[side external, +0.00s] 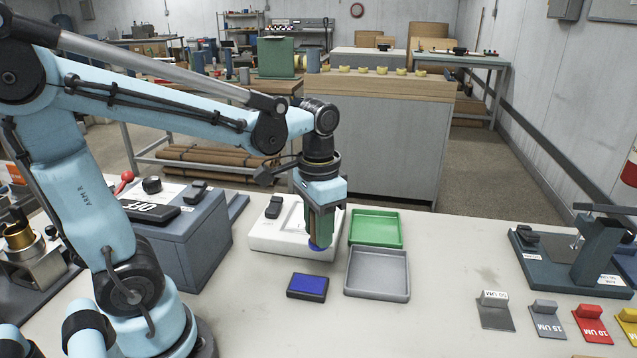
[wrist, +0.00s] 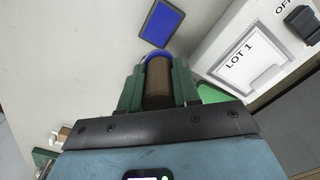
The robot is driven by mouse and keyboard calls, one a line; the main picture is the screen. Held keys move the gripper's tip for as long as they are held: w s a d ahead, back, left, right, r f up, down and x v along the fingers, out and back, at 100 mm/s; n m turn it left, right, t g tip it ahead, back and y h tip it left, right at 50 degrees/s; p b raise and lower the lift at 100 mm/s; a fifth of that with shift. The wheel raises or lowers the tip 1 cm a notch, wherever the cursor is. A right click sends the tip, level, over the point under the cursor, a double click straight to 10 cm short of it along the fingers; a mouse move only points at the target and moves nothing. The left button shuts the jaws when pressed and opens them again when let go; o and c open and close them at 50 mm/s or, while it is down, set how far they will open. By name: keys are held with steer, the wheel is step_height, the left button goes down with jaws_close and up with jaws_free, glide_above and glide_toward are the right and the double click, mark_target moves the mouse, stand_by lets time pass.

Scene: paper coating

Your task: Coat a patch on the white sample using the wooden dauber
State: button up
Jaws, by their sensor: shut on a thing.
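My gripper (side external: 320,226) has green fingers and is shut on the wooden dauber (wrist: 158,82). The dauber is a brown cylinder with a blue tip, and the tip (side external: 318,246) shows just below the fingers in the side view. The white sample (wrist: 241,62), marked LOT 1, lies on a white base at the right of the wrist view. In the side view the fingers partly hide the sample (side external: 295,219), and the dauber tip is over the base's front right part; I cannot tell whether it touches. The blue pad (side external: 308,287) lies in front of the base.
A green tray (side external: 375,211) and a grey tray (side external: 376,296) stand just right of the white base (side external: 269,246). A grey box with an OFF label (side external: 190,240) stands left. Several coloured blocks and a dark fixture (side external: 602,243) are at the right. The table between is clear.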

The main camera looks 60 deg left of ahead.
steer(key=w+d+r, duration=0.2)
steer(key=w+r, duration=0.1)
steer(key=r, duration=0.3)
steer(key=w+a+f+n, duration=0.2)
steer(key=w+a+n, duration=0.35)
steer(key=a, duration=0.25)
steer(key=shift+w+a+f+n, duration=0.3)
steer(key=shift+a+f+n, duration=0.4)
steer(key=shift+a+f, duration=0.55)
steer(key=shift+w+a+f+n, duration=0.3)
steer(key=shift+a+f+n, duration=0.35)
steer(key=shift+a+f, duration=0.65)
steer(key=shift+w+a+f+n, duration=0.3)
steer(key=shift+a+f+n, duration=0.5)
steer(key=shift+f, duration=0.75)
steer(key=shift+a+f, duration=0.1)
steer(key=shift+f, duration=0.8)
steer(key=shift+s+a+f, duration=0.1)
steer(key=shift+s+a, duration=2.3)
steer(key=shift+w+d, duration=2.45)
steer(key=shift+s+d, duration=0.1)
steer(key=shift+s, duration=0.25)
steer(key=shift+s+a, duration=2.4)
steer(key=shift+a, duration=0.1)
steer(key=shift+w+d, duration=2.55)
steer(key=shift+d, duration=0.05)
step_height(320, 180, up, 8)
